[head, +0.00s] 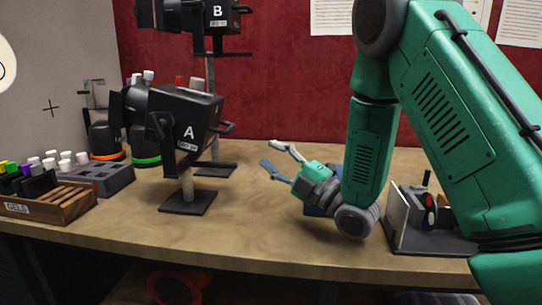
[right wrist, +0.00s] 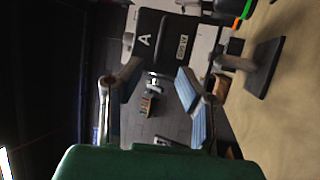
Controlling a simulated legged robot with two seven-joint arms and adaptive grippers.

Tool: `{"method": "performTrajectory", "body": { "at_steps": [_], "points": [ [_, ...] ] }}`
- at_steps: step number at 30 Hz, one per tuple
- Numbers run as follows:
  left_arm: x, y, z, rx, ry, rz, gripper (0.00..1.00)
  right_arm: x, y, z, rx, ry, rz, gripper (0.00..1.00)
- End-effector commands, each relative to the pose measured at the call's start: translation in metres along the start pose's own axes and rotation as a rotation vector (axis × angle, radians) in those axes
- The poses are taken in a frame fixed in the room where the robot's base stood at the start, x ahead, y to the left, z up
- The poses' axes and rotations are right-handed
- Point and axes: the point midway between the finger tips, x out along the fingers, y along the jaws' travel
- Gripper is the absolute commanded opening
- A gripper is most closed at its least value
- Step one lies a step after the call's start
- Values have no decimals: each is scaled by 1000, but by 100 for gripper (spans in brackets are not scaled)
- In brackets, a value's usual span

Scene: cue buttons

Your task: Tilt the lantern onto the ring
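Lantern A (head: 186,128), a black box marked "A", stands on a short post with a square black base (head: 188,202) on the left of the table. Lantern B (head: 215,18) is higher up behind it on a taller post. A white disc with a dark curved outline, possibly the ring (head: 6,66), is cut off by the left edge of the head view. My right gripper (head: 268,153) is open and empty, to the right of lantern A and apart from it. In the right wrist view, lantern A (right wrist: 165,42) shows beyond the open fingers. My left gripper is out of view.
A wooden "GELS" rack (head: 48,203) and a grey tray (head: 98,181) stand at the left. Black cylinders with orange and green bands (head: 145,160) are behind lantern A. A dark holder (head: 432,238) stands at the right. The table (head: 250,235) is clear in front.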

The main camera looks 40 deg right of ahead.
Motion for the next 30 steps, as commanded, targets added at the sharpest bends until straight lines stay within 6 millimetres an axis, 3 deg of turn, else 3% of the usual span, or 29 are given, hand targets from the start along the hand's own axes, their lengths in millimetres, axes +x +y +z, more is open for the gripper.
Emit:
{"method": "performTrajectory", "body": {
  "at_steps": [1,3,4,8,16,21,25,30],
  "points": [
    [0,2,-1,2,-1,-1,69,-1,0,2,1,-2,0,27],
    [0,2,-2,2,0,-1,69,-1,0,3,-6,1,0,3],
    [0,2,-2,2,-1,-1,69,0,0,4,-18,6,0,0],
    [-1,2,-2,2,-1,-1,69,10,6,6,-165,67,-5,0],
    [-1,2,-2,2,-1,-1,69,38,26,11,-881,346,22,0],
    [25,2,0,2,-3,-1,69,35,11,24,-1297,494,73,0],
    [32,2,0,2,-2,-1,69,32,7,33,-1498,566,106,0],
    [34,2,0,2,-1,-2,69,35,6,36,-1585,597,124,0]
  ]
}}
